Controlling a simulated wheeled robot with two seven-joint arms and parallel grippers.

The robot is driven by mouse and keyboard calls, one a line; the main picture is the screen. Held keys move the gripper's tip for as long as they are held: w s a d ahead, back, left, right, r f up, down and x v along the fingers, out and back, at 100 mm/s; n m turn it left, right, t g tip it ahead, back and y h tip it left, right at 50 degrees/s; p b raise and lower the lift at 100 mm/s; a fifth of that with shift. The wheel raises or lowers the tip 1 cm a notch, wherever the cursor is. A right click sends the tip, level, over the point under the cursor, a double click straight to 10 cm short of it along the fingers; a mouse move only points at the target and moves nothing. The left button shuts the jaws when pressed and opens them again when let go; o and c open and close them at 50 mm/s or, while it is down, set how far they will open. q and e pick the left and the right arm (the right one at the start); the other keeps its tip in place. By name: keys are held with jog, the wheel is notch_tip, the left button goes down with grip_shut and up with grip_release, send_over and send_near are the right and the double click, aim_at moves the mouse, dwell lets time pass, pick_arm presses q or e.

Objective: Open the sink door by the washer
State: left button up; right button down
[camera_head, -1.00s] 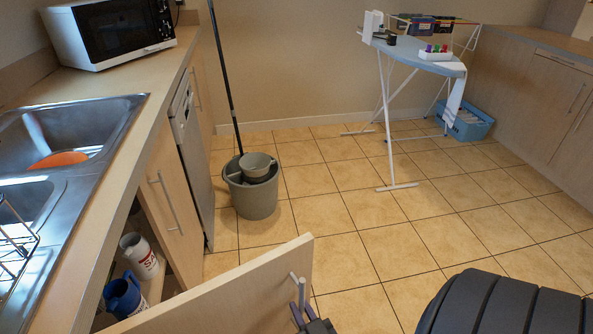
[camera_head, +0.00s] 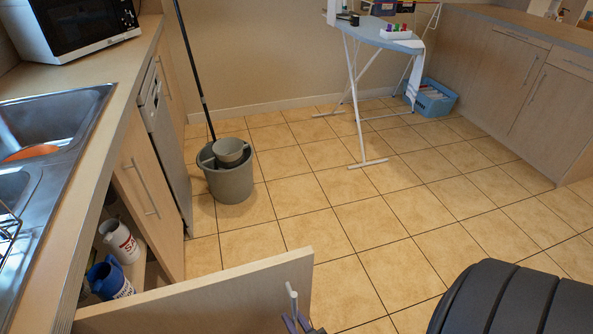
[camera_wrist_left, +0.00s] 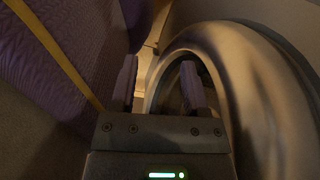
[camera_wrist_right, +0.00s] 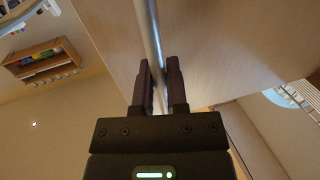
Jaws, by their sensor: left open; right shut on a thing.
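The near wooden sink door (camera_head: 215,298) stands swung out from the cabinet, across the bottom of the head view. My right gripper (camera_head: 303,325) is shut on its metal bar handle (camera_head: 292,300); the right wrist view shows the bar (camera_wrist_right: 150,35) between the fingers (camera_wrist_right: 160,85). The other sink door (camera_head: 150,200), beside the white washer front (camera_head: 165,135), is shut and has its own bar handle (camera_head: 145,190). My left gripper (camera_wrist_left: 160,85) is open in the left wrist view, with nothing visibly held. The head view does not show it.
Inside the cabinet are a white bottle (camera_head: 120,242) and a blue jug (camera_head: 108,278). A grey bucket (camera_head: 230,185) with a mop stands on the tiles past the doors. An ironing board (camera_head: 380,35) stands farther back. The middle floor is clear.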

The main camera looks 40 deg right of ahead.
jog(key=c, duration=0.7)
grip_release()
jog(key=s, duration=0.3)
jog(key=s+a, duration=0.1)
jog(key=s, duration=0.2)
jog(key=s+a, duration=0.1)
jog(key=s, duration=0.2)
jog(key=shift+s+p, duration=0.35)
